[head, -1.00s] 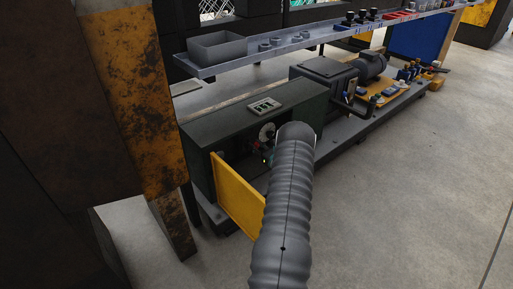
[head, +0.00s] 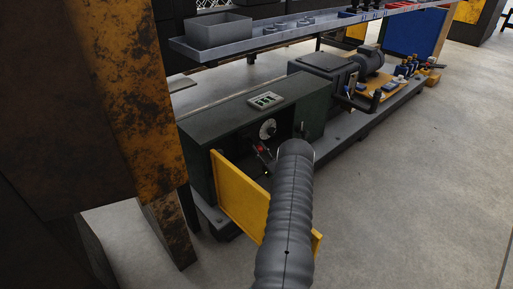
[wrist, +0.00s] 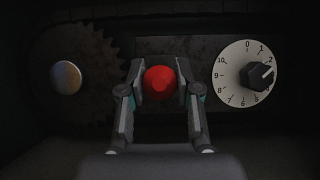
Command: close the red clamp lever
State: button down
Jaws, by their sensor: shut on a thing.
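The red clamp lever's round red end (wrist: 160,83) is in the middle of the wrist view. My gripper (wrist: 160,85) is shut on it, with one finger on each side. The rest of the lever is hidden behind the red end. In the head view, a small red spot (head: 260,149) shows inside the dark green cabinet (head: 245,113). My grey ribbed arm reaches toward the cabinet opening and covers part of it.
A white numbered dial (wrist: 247,74) with a dark knob sits right of the lever. A dark toothed disc (wrist: 88,95) is on the left. A yellow door (head: 240,195) stands open at the cabinet. A shelf with a grey bin (head: 212,30) runs above. Clear floor lies right.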

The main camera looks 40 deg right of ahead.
dwell(0.3)
jog(key=c, duration=0.8)
grip_release()
jog(key=shift+r, duration=0.15)
notch_tip(320, 180, up, 10)
jog(key=shift+f, duration=0.1)
